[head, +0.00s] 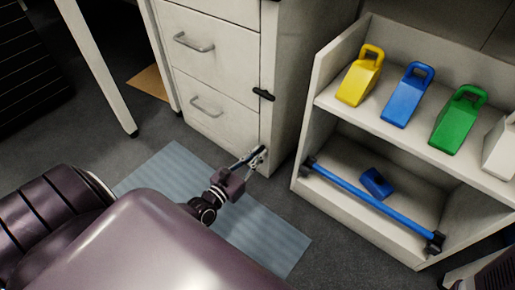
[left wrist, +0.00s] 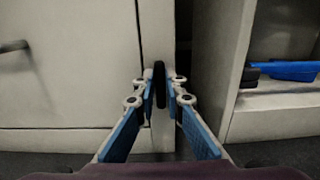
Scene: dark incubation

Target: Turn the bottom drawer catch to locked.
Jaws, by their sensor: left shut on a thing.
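The white drawer cabinet (head: 215,80) stands at the top middle of the head view, and its drawer fronts also show in the left wrist view (left wrist: 70,90). My left gripper (head: 257,156) is at the lower right edge of the cabinet front. In the left wrist view its fingers (left wrist: 160,92) are shut on a black catch (left wrist: 160,75), which stands upright between the pads. In the head view the fingers hide this catch. A second black catch (head: 263,94) sits higher on the same edge and lies roughly sideways. My right gripper is not in view.
A white shelf (head: 312,95) stands close to the right of the cabinet. It holds yellow (head: 358,80), blue (head: 407,95) and green (head: 459,120) handled blocks, with a blue bar (head: 370,205) along its lower front. A grey-blue mat (head: 155,175) lies on the floor before the cabinet.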

